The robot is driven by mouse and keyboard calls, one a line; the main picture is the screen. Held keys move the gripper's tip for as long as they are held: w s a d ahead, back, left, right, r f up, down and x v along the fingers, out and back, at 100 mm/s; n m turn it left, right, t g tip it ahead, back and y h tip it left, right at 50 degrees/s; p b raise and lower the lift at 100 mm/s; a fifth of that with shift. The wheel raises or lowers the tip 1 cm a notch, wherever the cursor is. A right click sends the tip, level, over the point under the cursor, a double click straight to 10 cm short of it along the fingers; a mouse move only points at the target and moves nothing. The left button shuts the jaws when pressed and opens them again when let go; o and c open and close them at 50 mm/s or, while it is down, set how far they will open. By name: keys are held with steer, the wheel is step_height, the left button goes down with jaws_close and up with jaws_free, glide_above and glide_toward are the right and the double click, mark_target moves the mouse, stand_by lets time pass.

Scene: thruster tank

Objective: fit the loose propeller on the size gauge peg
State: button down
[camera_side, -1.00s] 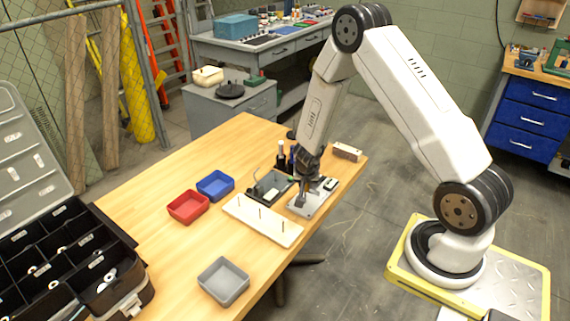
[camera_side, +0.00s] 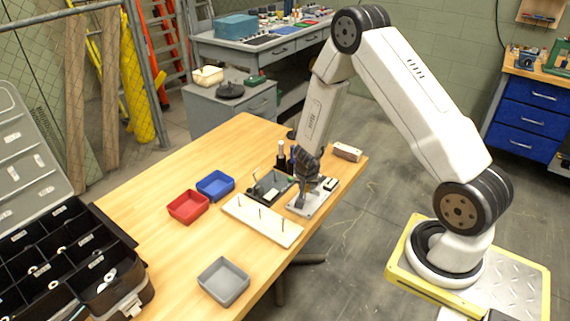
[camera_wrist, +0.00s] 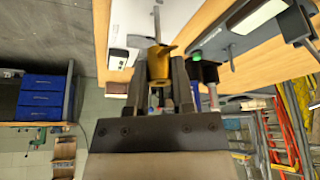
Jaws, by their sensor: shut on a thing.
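My gripper (camera_wrist: 158,95) is shut on a brass-coloured propeller (camera_wrist: 158,66), which shows between its fingers in the wrist view. A thin metal peg (camera_wrist: 157,24) stands beyond the propeller, lined up closely with it in that view. I cannot tell whether the propeller is around the peg or apart from it. In the side view my gripper (camera_side: 303,198) is low over a pale plate (camera_side: 318,203), and its fingers hide the propeller and the peg.
A cream board (camera_side: 270,230) with several upright pins lies left of the plate. A grey fixture (camera_side: 268,187) and dark bottles (camera_side: 281,155) stand close behind. Red (camera_side: 188,207), blue (camera_side: 215,185) and grey (camera_side: 223,281) bins sit on the table. The table's right edge is near.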

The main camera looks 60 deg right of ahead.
steer(key=shift+f, duration=2.5)
stand_by(1.8)
steer(key=shift+c, duration=2)
jaws_free()
steer(key=shift+r, duration=0.15)
steer(key=v, duration=0.7)
steer(key=shift+a+r, duration=0.15)
steer(key=shift+r, duration=0.05)
steer(key=shift+s, duration=0.1)
steer(key=shift+r, duration=2)
